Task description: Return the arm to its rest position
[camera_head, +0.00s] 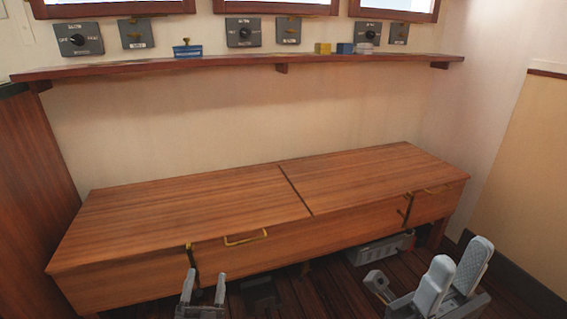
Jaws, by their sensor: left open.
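My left gripper (204,287) is at the bottom edge, left of centre, in front of the wooden bench. Its two grey fingers stand up with a clear gap between them, empty. My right gripper (458,274) is at the bottom right, with two pale, rounded finger pads pointing up. The view does not show clearly how far apart these pads are, and I see nothing between them. Most of both arms is out of the frame.
The long bench (180,215) with brass handles spans the middle, its top bare. A shelf (230,66) above holds a blue box (187,50), a yellow block (322,48) and a blue block (345,48). A grey box (377,250) lies under the bench's right part.

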